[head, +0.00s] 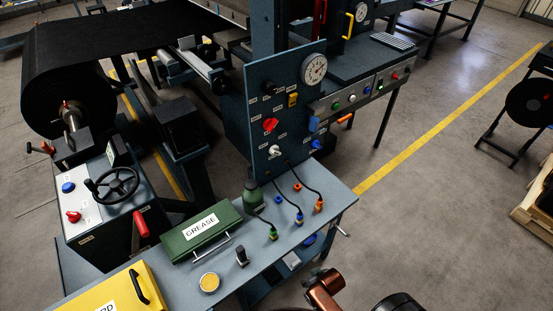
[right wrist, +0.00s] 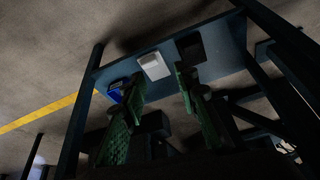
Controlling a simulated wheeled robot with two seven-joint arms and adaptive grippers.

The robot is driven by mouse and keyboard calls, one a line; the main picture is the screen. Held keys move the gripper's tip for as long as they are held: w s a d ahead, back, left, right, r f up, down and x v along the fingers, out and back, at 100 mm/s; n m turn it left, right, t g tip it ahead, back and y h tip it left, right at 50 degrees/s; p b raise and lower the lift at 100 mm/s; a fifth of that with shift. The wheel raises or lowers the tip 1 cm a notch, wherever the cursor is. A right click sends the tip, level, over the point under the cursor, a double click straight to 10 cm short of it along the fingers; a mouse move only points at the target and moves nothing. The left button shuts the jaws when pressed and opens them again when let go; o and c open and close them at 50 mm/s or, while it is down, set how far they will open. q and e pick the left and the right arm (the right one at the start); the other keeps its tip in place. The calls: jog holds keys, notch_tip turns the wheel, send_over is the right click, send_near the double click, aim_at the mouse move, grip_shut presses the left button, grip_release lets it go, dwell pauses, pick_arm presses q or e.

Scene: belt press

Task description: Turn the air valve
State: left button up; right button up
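The blue control panel (head: 280,120) stands upright at the back of the bench. It carries a red knob (head: 270,125), a yellow switch (head: 292,99), a pale knob (head: 275,150), a round gauge (head: 314,68) and blue fittings (head: 315,124) on its right edge. Its labels are too small to read, so I cannot tell which control is the air valve. In the right wrist view my right gripper (right wrist: 160,105) is open, its green textured fingers apart with nothing between them. It is away from the panel's controls. My left gripper is not in view.
A white box (right wrist: 154,66) and a dark box (right wrist: 190,48) lie on a shelf (right wrist: 218,62).

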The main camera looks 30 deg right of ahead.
jog(key=w+r+t, duration=0.1)
jog(key=w+r, duration=0.2)
jog(key=r, duration=0.9)
jog(key=w+r+t, duration=0.2)
jog(key=w+r, duration=0.1)
jog(key=r, duration=0.9)
jog(key=m+t+y, duration=0.2)
jog(key=m+t, duration=0.5)
jog(key=t, duration=0.4)
send_near(274, 127)
jog(key=w, duration=0.7)
jog(key=shift+w+a+r, duration=0.15)
jog(key=shift+w+a, duration=0.2)
jog(key=shift+w, duration=0.7)
jog(key=shift+a, duration=0.1)
jog(key=shift+c, duration=0.5)
